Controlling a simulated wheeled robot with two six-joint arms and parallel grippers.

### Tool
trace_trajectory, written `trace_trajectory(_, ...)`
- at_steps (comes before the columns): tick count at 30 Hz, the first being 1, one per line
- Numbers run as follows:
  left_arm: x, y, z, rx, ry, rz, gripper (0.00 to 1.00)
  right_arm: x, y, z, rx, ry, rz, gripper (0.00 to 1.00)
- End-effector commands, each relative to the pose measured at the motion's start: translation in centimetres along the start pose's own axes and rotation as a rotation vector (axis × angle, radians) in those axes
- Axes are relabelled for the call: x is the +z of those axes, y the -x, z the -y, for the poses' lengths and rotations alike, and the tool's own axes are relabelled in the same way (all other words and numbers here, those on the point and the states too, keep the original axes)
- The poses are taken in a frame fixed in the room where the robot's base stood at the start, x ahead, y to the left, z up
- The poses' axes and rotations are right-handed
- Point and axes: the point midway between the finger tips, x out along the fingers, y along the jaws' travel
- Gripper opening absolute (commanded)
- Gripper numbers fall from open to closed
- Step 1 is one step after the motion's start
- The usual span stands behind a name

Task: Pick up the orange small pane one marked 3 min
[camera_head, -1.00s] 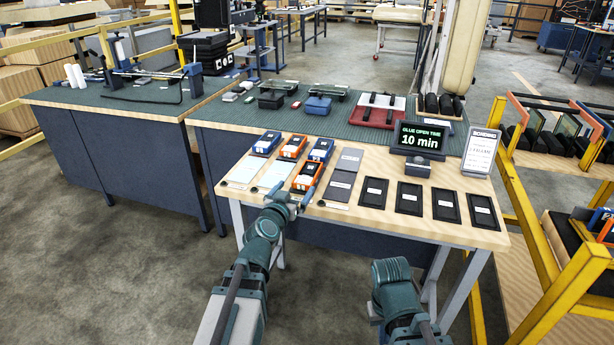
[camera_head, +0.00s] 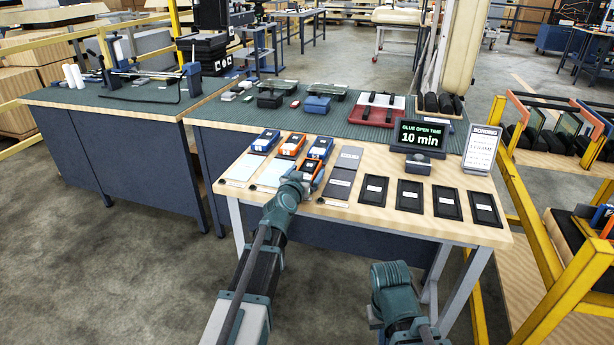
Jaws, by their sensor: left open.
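Two orange boxes with white labels sit on the light wooden bench top. The far orange box (camera_head: 291,145) stands between two blue boxes. The near orange box (camera_head: 311,167) is in the row in front, partly hidden by my left gripper. My left gripper (camera_head: 307,179) is open, with its fingers at the near orange box; I cannot tell whether they touch it. The markings on the boxes are too small to read. My right arm is at the bottom right, but its gripper does not show.
Blue boxes (camera_head: 265,141) and (camera_head: 321,147) flank the far orange box. Several black trays (camera_head: 410,196) line the bench's right part. A display (camera_head: 420,138) reading "GLUE OPEN TIME 10 min" and a bonding sign (camera_head: 481,149) stand behind them. A yellow rail (camera_head: 527,213) stands at right.

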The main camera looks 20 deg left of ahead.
Motion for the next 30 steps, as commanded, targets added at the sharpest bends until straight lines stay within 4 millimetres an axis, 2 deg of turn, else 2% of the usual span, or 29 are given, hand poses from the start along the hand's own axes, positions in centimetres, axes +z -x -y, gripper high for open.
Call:
trace_trajectory(2,-0.01,-0.85,0.01,0.000,0.000,0.000,1.00,-0.01,-0.12,0.01,0.000,0.000,0.000,0.00)
trace_trajectory(8,-0.04,-0.71,0.00,0.000,0.000,0.000,1.00,0.00,-0.07,0.01,0.000,0.000,0.000,0.00)
trace_trajectory(24,-0.04,-0.69,0.02,-0.001,0.000,0.000,0.03,0.00,-0.07,0.01,0.000,0.000,0.000,0.00)
trace_trajectory(25,-0.04,-0.69,0.02,-0.001,0.000,0.000,0.00,0.00,-0.07,0.01,0.000,0.000,0.000,0.00)
trace_trajectory(30,-0.08,-0.68,0.02,-0.001,0.000,0.000,0.00,0.00,-0.03,0.00,0.000,0.000,0.000,0.00)
